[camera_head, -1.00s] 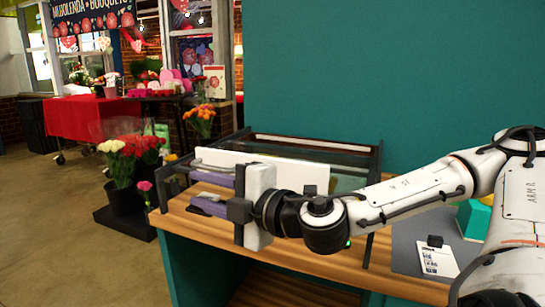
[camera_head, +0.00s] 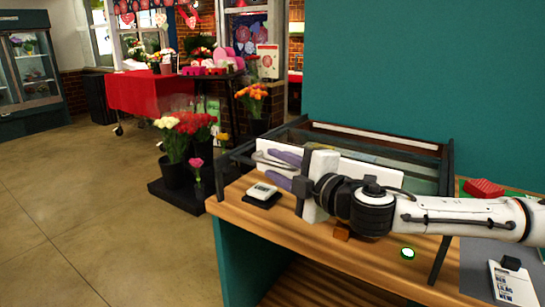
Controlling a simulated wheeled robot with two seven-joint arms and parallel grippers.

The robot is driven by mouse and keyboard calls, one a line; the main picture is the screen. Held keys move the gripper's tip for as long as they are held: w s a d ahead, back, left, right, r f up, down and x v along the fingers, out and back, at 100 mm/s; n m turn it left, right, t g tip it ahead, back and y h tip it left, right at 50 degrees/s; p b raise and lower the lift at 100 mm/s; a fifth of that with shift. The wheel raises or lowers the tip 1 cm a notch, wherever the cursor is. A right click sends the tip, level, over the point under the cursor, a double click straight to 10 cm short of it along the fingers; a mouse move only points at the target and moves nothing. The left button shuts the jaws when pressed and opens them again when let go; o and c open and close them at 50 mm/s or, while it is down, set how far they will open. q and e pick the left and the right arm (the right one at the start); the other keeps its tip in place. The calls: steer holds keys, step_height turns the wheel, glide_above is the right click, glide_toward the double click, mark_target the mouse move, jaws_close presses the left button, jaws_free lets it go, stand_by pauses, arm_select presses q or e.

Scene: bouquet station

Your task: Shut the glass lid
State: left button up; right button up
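A dark-framed case with a glass lid (camera_head: 425,183) stands at the back of the wooden counter, against the teal wall. Greenish glass shows at its right side; the lid's exact angle is hard to tell. A white panel and purple-handled tools (camera_head: 279,181) show at its left part. My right gripper (camera_head: 302,187) comes in from the right and points left, in front of the case. Its forearm hides part of the case front. The dark fingertips are seen end-on, so their gap and any contact with the case cannot be told. My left gripper is not in view.
A small white device (camera_head: 262,191) sits on the counter (camera_head: 290,226) left of my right gripper. Flower buckets (camera_head: 175,172) stand on the floor at left.

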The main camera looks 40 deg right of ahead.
steer(key=shift+w, duration=1.05)
steer(key=shift+f, duration=0.1)
jaws_close()
steer(key=shift+d, duration=0.1)
